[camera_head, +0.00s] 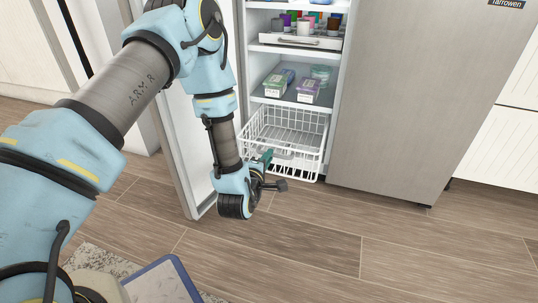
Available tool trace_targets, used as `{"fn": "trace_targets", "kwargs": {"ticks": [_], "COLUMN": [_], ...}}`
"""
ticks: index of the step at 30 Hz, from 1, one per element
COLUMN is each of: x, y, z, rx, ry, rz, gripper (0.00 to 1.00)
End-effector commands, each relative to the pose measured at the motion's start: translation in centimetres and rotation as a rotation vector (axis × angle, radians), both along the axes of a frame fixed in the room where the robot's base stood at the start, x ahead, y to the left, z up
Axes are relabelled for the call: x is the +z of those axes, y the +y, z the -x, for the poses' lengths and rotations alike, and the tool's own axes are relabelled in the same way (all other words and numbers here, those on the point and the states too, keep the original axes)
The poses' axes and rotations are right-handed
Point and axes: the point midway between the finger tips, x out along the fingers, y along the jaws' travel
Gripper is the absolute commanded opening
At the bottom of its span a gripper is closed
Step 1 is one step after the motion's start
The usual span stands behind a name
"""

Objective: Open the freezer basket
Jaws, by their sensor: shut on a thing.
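The freezer basket (311,139) is a white wire basket at the bottom of the open freezer compartment. It looks empty. Its front stands near the compartment's front edge, and I cannot tell exactly how far out it is. A grey handle (287,153) shows on the basket's front. My gripper (267,158) reaches in from the left at the basket's front left and is shut on the handle. My wrist hides the basket's lower left front and part of the grip.
The freezer door (182,139) stands open on the left, close beside my arm. Shelves above hold cartons (306,89) and a white drawer (297,40) with colourful items. A closed grey door (413,95) is at right. The wood floor (330,225) in front is clear.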

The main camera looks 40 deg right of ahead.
Motion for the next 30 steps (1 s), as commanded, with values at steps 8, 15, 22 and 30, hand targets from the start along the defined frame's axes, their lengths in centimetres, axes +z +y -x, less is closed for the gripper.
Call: {"fn": "trace_targets", "kwargs": {"ticks": [8, 15, 22, 30], "x": [0.0, 0.0, 0.0, 0.8], "y": [0.0, 0.0, 0.0, 2.3], "z": [-0.1, -0.1, 0.0, 1.4], "rx": [0.001, 0.001, 0.000, 0.001], "ry": [-0.001, -0.001, 0.000, 0.004], "rz": [0.001, 0.001, 0.000, -0.003], "gripper": [0.17, 0.44, 0.45, 0.45]}}
